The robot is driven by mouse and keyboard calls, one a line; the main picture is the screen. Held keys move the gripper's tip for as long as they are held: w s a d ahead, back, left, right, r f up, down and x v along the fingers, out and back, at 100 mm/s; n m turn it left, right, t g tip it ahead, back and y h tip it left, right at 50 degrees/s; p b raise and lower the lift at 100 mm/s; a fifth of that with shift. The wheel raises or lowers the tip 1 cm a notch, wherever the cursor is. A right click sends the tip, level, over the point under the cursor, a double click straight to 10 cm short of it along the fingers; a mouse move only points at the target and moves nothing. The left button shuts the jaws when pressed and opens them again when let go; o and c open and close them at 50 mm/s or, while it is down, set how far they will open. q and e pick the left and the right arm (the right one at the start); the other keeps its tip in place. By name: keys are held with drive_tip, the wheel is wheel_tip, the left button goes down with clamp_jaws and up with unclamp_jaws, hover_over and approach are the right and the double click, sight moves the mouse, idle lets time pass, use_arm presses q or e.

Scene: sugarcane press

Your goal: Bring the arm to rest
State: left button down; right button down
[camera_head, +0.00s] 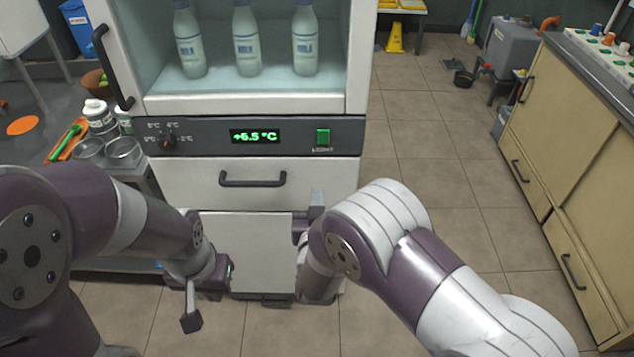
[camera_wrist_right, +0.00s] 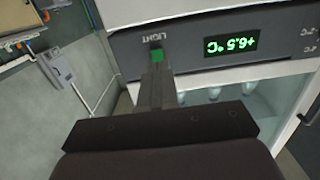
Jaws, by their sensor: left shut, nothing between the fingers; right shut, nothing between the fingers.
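My right gripper (camera_head: 316,197) is shut and empty, pointing up in front of the cooler's lower front, below the green light switch (camera_head: 323,136) in the head view. My left gripper (camera_head: 191,322) is shut and empty, hanging low in front of the cooler's lower left. The wrist part of my right arm hides some of the lower panel.
The white cooler (camera_head: 190,185) stands ahead, with several bottles (camera_head: 247,45) inside and a display reading +6.5 °C (camera_head: 254,136). A drawer handle (camera_head: 252,180) sticks out below. Jars and glass bowls (camera_head: 124,152) stand at left. Wooden cabinets (camera_head: 560,140) line the right; floor between is free.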

drive_tip(key=shift+s+f, duration=0.1)
drive_tip(key=shift+s, duration=0.35)
drive_tip(key=shift+f, duration=0.1)
